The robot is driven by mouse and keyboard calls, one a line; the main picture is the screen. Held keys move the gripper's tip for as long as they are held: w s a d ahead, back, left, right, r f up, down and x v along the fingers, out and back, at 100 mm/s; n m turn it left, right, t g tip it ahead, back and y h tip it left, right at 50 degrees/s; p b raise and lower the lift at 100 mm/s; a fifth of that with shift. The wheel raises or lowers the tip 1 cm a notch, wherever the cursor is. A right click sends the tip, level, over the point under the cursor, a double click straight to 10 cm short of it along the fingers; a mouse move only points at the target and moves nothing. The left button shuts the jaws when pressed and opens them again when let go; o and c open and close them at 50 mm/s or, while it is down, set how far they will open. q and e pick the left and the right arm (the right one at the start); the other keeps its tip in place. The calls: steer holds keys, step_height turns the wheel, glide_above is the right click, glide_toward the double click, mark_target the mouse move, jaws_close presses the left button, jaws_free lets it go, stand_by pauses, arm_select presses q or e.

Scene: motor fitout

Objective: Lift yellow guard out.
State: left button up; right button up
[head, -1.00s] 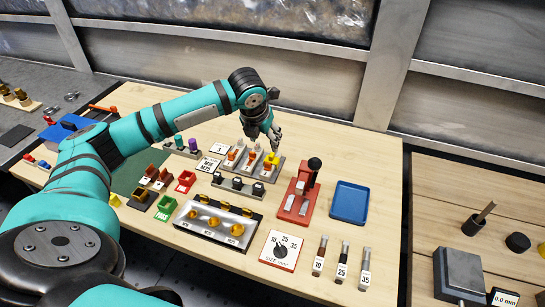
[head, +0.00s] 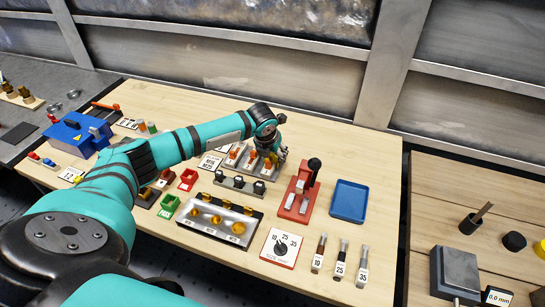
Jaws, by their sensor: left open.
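The yellow guard (head: 273,158) sits at the right end of a grey rack (head: 243,168) near the back middle of the table. Only a little of it shows, because my left gripper (head: 281,155) is right beside it and partly covers it. My left gripper is open, with its fingers low at the rack's right end. I cannot tell whether the fingers touch the guard. My right gripper is not in view.
Orange pieces (head: 252,156) stand in the rack's other places. A red press with a black knob (head: 298,196) and a blue tray (head: 349,201) stand to the right. A grey block row (head: 239,183) and a metal tray (head: 187,222) lie in front.

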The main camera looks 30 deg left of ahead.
arm_select(q)
steer(key=c, duration=0.5)
steer(key=shift+r, duration=0.15)
step_height(320, 180, up, 10)
steer(key=shift+f+b, duration=0.1)
steer(key=shift+b, duration=0.75)
